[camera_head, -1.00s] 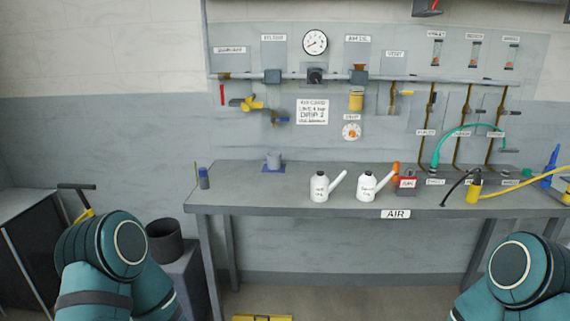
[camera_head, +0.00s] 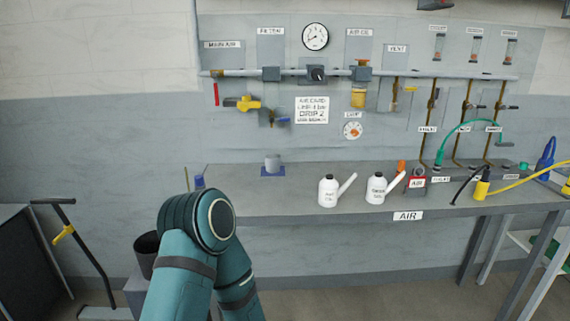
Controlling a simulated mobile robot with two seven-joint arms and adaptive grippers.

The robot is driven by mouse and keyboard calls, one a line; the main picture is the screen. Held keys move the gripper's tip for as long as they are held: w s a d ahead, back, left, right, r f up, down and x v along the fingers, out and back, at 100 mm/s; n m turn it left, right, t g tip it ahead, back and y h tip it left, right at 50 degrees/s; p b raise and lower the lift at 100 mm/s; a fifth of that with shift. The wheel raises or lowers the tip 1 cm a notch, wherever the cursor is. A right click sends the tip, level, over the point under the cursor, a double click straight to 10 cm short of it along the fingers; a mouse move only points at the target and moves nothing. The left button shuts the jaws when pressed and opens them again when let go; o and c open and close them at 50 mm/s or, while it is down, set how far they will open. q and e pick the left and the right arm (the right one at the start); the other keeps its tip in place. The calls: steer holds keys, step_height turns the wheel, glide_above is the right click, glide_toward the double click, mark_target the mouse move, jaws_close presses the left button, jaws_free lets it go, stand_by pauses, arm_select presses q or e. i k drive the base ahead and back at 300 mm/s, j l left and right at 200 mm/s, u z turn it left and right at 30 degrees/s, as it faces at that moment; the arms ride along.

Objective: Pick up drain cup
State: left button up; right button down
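A rounded teal link of my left arm rises at the lower middle-left, in front of the bench's left end. Neither of my grippers shows. My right arm is out of the picture.
A blue bottle (camera_head: 198,181) stands partly behind my arm. A dark bin (camera_head: 147,252) sits left. Bench surface around the cup is clear.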

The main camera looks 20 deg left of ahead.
mark_target(273, 160)
steer(key=j+z, duration=0.4)
steer(key=j, duration=1.55)
